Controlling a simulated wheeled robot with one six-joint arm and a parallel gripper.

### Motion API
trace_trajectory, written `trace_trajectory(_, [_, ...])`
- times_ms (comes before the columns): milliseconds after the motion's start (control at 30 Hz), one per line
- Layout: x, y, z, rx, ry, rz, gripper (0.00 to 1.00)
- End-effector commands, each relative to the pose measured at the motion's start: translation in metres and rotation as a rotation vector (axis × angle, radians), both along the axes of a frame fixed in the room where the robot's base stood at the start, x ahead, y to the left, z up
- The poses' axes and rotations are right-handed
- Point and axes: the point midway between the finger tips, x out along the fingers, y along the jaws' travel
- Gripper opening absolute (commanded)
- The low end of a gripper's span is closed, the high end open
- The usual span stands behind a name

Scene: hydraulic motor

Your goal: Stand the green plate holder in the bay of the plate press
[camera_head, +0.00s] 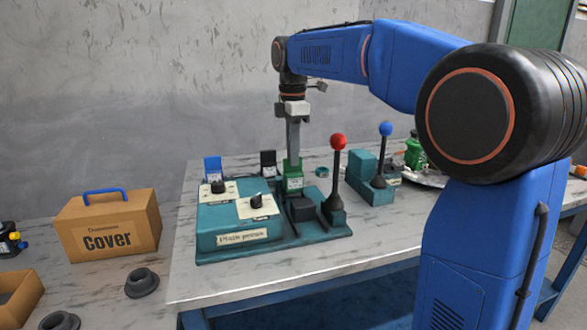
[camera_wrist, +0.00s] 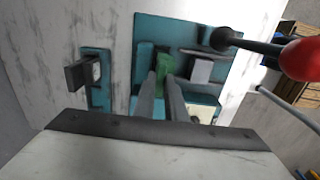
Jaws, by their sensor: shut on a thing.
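The plate press (camera_head: 232,237) is a teal machine with a name label, two black knobs and a red-ball lever (camera_head: 337,170). My gripper (camera_head: 293,160) points down over it, its long grey fingers shut on the green plate holder (camera_head: 293,184). The holder is upright at the press's right part, behind a dark block (camera_head: 302,208). In the wrist view, the green holder (camera_wrist: 164,60) shows between the fingertips (camera_wrist: 162,76), over the teal press (camera_wrist: 146,25). I cannot tell whether the holder's foot rests in the bay or hangs just above it.
A blue holder (camera_head: 213,167) and a black holder (camera_head: 268,164) stand behind the press. A second teal unit with a blue-ball lever (camera_head: 385,150) stands to the right. A cardboard Cover box (camera_head: 108,224) and dark round parts (camera_head: 142,282) lie left. The table's front strip is clear.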

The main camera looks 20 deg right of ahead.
Motion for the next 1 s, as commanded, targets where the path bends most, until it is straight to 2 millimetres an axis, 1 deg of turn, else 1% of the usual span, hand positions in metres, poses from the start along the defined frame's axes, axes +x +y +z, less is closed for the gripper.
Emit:
trace_trajectory(300, [0.000,0.000,-0.037,0.000,0.001,0.000,0.00])
trace_trajectory(700, [0.000,0.000,-0.042,0.000,0.001,0.000,0.00])
trace_trajectory(733, [0.000,0.000,-0.041,0.000,0.001,0.000,0.18])
trace_trajectory(767, [0.000,0.000,-0.041,0.000,0.001,0.000,0.25])
trace_trajectory(800, [0.000,0.000,-0.041,0.000,0.001,0.000,0.30])
trace_trajectory(1000, [0.000,0.000,-0.041,0.000,0.001,0.000,0.30])
